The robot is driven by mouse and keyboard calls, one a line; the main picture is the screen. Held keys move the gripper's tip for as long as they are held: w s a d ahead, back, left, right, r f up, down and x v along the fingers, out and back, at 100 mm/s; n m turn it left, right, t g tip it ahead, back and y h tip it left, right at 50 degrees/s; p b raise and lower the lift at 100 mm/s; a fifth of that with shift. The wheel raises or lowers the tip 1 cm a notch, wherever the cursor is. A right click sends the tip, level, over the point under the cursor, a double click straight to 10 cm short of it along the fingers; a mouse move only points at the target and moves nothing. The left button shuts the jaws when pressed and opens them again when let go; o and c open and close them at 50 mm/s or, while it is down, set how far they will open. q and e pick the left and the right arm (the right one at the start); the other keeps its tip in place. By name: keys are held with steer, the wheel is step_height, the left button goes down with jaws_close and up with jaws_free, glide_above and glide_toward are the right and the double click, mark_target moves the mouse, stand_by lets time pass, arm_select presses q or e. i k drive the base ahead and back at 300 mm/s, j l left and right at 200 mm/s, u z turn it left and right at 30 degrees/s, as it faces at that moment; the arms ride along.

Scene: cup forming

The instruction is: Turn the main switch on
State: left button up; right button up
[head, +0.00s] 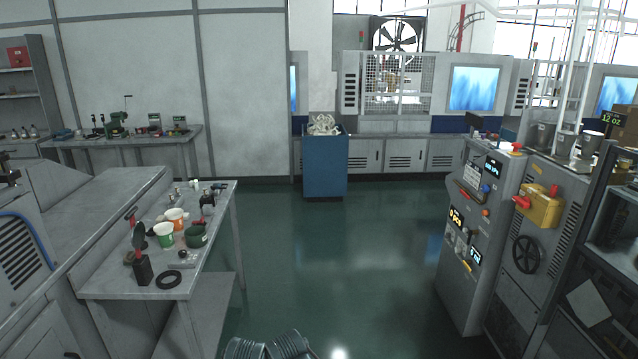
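A yellow box (543,208) is mounted on the front of the grey machine (507,262) at the right. A red handle (522,202) sticks out at its left side, and a smaller red part shows at its upper right. This looks like the main switch; I cannot read its on or off position from here. A black handwheel (526,254) sits below it. Neither of my grippers can be made out; only grey ribbed parts, probably mine, show at the bottom edge.
The control panel (466,222) left of the yellow box has lit displays and buttons. A workbench (150,283) with cups and tools stands at the left. A blue bin (325,172) stands at the back. The green floor (340,270) between them is clear.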

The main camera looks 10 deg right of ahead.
mark_target(524, 202)
steer(key=i+l+z, duration=0.15)
steer(key=i+z, duration=0.25)
steer(key=i+j+z, duration=0.1)
steer(key=i+z, duration=0.35)
steer(key=i, duration=0.2)
steer(key=i+j+z, duration=0.2)
steer(key=i+z, duration=0.2)
steer(key=i+l+z, duration=0.1)
steer(key=i+z, duration=0.35)
steer(key=i, duration=0.15)
steer(key=i+j+z, duration=0.15)
steer(key=i+z, duration=0.35)
steer(key=i+u, duration=0.15)
steer(key=i, duration=0.2)
